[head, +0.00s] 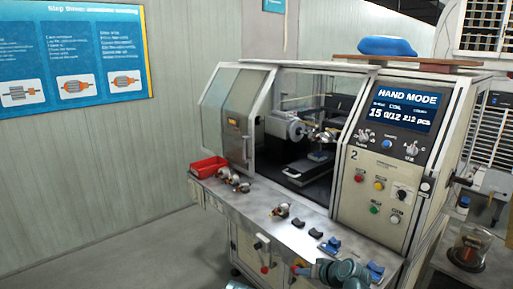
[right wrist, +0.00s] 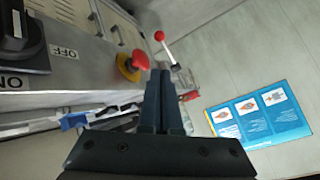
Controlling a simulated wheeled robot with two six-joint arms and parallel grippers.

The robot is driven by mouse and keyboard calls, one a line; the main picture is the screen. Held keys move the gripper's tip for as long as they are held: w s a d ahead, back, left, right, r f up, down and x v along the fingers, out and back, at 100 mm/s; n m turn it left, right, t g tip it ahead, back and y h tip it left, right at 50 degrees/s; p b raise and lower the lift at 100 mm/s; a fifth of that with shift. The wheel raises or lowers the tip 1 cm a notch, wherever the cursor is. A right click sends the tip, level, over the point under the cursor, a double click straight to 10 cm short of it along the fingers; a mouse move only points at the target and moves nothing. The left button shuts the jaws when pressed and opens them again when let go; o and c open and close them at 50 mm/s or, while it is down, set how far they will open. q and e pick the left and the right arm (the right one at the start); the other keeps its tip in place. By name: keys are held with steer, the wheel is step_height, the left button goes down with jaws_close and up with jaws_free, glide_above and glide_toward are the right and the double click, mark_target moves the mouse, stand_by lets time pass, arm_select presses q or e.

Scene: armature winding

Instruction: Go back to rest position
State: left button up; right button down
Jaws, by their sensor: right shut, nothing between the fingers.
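My right gripper (right wrist: 161,80) is shut in the right wrist view, with its dark fingers together and nothing between them. It is in front of the winding machine's front panel, near a red mushroom button (right wrist: 136,63) on a yellow ring and a lever with a red ball (right wrist: 160,36). I cannot tell whether it touches either. In the head view my right arm comes in at the bottom, below the machine's front ledge. My left gripper is not clearly in view.
The winding machine (head: 366,190) has an open door and a screen (head: 403,107) reading HAND MODE. Its metal ledge bears a red bin (head: 208,167), several armatures (head: 281,211) and blue and black holders (head: 329,245). A glass-covered stand (head: 469,245) is at right. Floor at lower left is clear.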

steer(key=s+a+f+n+g+h, duration=0.1)
steer(key=s+a+f+n+g, duration=0.3)
steer(key=s+a, duration=0.45)
steer(key=s+f+g+h, duration=0.4)
steer(key=s+g+h, duration=0.1)
steer(key=s, duration=0.7)
steer(key=shift+a+h, duration=0.25)
steer(key=shift+h, duration=0.15)
stand_by(0.6)
